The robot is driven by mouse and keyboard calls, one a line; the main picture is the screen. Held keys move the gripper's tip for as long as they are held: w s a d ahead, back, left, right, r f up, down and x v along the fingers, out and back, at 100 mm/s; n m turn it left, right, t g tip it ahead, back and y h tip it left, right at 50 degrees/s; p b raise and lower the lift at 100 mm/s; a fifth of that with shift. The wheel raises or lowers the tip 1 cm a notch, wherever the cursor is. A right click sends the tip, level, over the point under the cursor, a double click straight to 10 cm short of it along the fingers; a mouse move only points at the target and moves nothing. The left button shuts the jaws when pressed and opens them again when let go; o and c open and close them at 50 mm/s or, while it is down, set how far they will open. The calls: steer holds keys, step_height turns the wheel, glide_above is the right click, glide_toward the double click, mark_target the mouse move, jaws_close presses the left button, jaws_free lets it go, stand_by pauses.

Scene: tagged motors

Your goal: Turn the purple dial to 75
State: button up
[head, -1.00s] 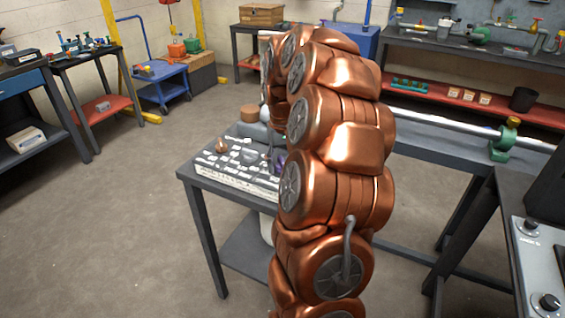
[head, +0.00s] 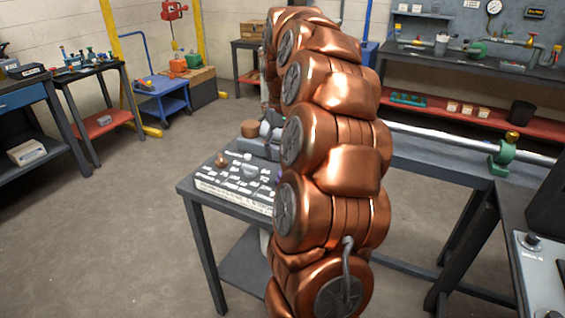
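A sliver of purple, seemingly the purple dial (head: 279,174), shows at the right end of a light panel with white labels (head: 232,187). My copper-coloured arm covers the rest of it. Its pointer and scale cannot be read. The panel lies on a dark grey table (head: 196,192). A copper-coloured knob (head: 221,161) and a grey knob stand on the panel. My arm rises in front of the table and bends over at the top, away from the camera. My gripper is hidden behind the arm, so its fingers and its distance from the dial cannot be seen.
A grey block with a round brown part (head: 250,128) stands behind the panel. A long metal shaft with a green bearing mount (head: 503,155) runs along a bench to the right. A control box with black knobs (head: 540,270) is at the lower right. The floor to the left is clear.

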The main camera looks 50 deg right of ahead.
steer(key=shift+r, duration=1.3)
steer(key=shift+a, duration=0.1)
